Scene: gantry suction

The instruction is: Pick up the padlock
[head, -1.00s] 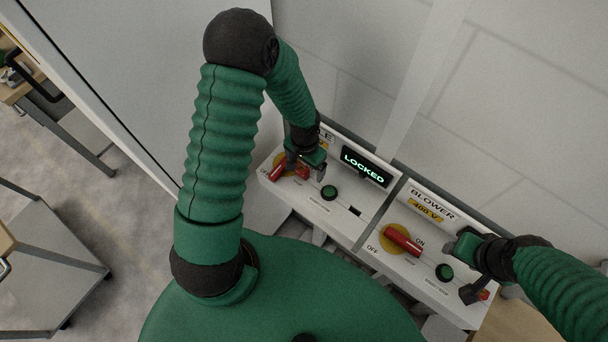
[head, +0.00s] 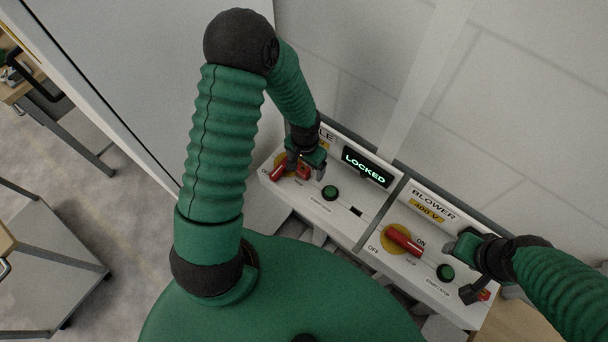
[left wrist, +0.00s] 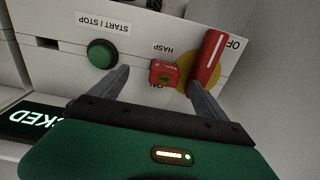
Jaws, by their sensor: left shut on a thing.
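The small red padlock (head: 303,172) is at the hasp beside the left red switch handle (head: 278,172). In the left wrist view the padlock (left wrist: 163,73) lies between the two grey fingers, next to the red handle (left wrist: 209,58) on its yellow disc. My left gripper (head: 306,166) points down at the panel and is shut on the padlock. The contact of its fingers is hard to see. My right gripper (head: 468,268) is over the blower panel's right end, near another small red item (head: 484,295); its fingers are partly hidden.
The white panel has a lit LOCKED display (head: 366,167), a green button (head: 330,193) and a slot. The blower panel (head: 420,283) has a red handle (head: 403,241) and another green button (head: 445,272). A wall stands behind and a large grey cabinet at left.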

